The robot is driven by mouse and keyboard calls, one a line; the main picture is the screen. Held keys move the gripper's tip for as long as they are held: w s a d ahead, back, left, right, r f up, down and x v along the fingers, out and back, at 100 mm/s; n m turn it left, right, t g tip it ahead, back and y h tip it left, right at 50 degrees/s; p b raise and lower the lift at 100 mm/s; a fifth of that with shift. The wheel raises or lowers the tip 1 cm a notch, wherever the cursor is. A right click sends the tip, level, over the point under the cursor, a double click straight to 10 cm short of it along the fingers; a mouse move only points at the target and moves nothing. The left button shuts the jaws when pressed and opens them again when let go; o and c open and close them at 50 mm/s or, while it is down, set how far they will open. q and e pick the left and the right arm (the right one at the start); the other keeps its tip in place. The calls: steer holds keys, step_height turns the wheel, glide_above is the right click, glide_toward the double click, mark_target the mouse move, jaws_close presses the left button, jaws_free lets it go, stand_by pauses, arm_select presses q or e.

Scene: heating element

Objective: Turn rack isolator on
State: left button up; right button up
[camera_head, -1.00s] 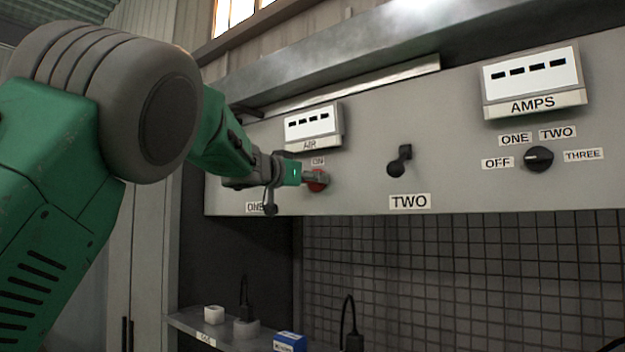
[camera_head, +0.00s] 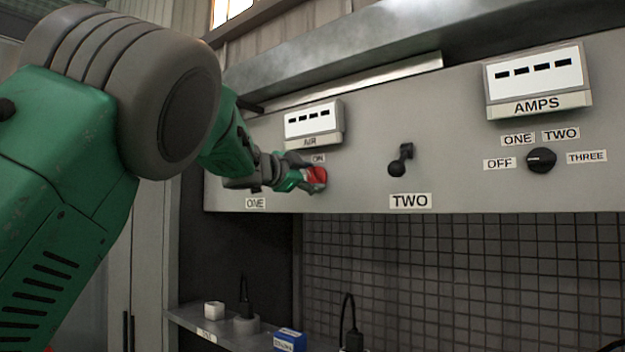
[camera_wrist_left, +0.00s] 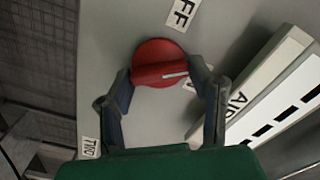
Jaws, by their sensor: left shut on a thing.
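The rack isolator is a round red knob (camera_head: 317,177) on the grey panel, below the AIR meter and its ON label (camera_head: 318,158). In the left wrist view the red knob (camera_wrist_left: 157,56) has a raised grip bar with a white mark. The mark's end points right, towards the AIR meter side, away from the label ending in FF (camera_wrist_left: 183,13). My left gripper (camera_head: 308,178) is at the knob. Its fingers (camera_wrist_left: 164,82) are shut on the grip bar, one at each end. My right gripper is not in view.
The AIR meter (camera_head: 313,122) juts out just above the knob. A black lever (camera_head: 400,161) stands above the TWO label (camera_head: 410,201). An AMPS meter (camera_head: 537,80) and black selector (camera_head: 541,160) are at the right. A shelf (camera_head: 205,325) with small items lies below.

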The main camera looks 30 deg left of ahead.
arm_select(q)
steer(key=m, duration=0.1)
steer(key=m+b, duration=0.1)
steer(key=m, duration=0.1)
steer(key=shift+f+m, duration=0.3)
steer(key=shift+f+m+b, duration=0.2)
steer(key=shift+m+b, duration=0.25)
steer(key=shift+m, duration=1.15)
steer(key=shift+w+f, duration=0.1)
steer(key=o, duration=1.2)
steer(key=shift+c, duration=0.2)
steer(key=shift+r, duration=0.2)
steer(key=shift+s+d, duration=0.1)
steer(key=shift+s, duration=0.1)
steer(key=shift+s+r, duration=0.1)
steer(key=s+a, duration=0.1)
steer(key=s, duration=1)
steer(key=shift+s, duration=0.25)
